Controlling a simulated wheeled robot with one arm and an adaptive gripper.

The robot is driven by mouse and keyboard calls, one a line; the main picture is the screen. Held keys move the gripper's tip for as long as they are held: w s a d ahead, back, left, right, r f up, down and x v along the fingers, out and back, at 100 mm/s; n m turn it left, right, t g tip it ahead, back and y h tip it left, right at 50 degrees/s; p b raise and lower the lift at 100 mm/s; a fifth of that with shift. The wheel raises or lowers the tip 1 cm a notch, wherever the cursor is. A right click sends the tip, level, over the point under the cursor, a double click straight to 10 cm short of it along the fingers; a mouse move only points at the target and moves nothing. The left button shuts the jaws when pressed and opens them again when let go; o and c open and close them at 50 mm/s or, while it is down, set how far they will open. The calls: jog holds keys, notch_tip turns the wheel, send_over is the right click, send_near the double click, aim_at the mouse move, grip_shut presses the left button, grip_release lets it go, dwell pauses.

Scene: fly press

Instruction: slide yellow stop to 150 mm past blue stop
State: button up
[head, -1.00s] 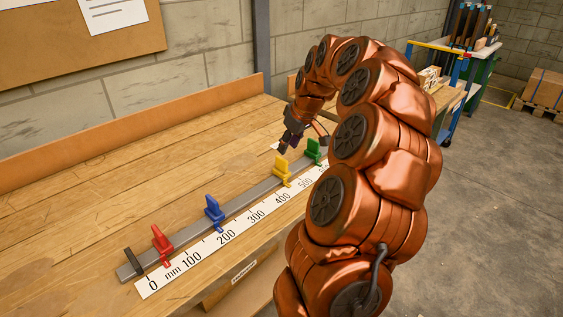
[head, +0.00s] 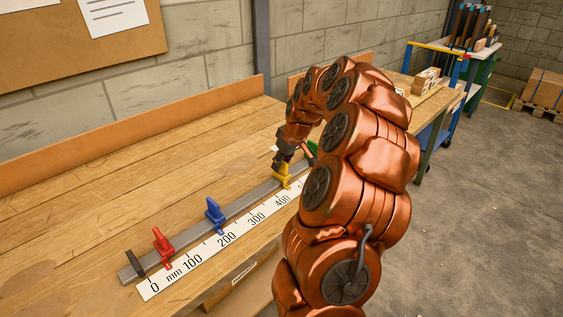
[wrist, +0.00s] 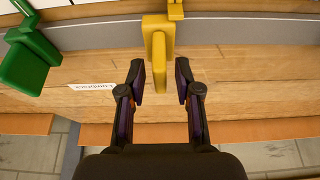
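The yellow stop (head: 282,174) sits on the grey rail (head: 245,200), near the 400 mark of the scale; the exact reading is too small to tell. The blue stop (head: 214,213) stands on the rail to its left, near the 200 mark. My gripper (head: 281,162) is at the yellow stop and partly covers it. In the wrist view my open gripper (wrist: 160,76) has one finger on each side of the yellow stop's upright (wrist: 158,55), with a visible gap on both sides.
A red stop (head: 162,246) and a black end piece (head: 135,263) are at the rail's left end. A green stop (head: 312,149) is just right of the yellow one, partly hidden by my arm; it also shows in the wrist view (wrist: 25,62). The rail between blue and yellow is clear.

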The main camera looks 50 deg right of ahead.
grip_shut()
dwell(0.4)
jog(key=a+b, duration=0.4)
jog(key=a, duration=0.6)
jog(key=shift+w, duration=0.1)
jog(key=shift+o, duration=0.9)
grip_release()
jog(key=v, duration=1.2)
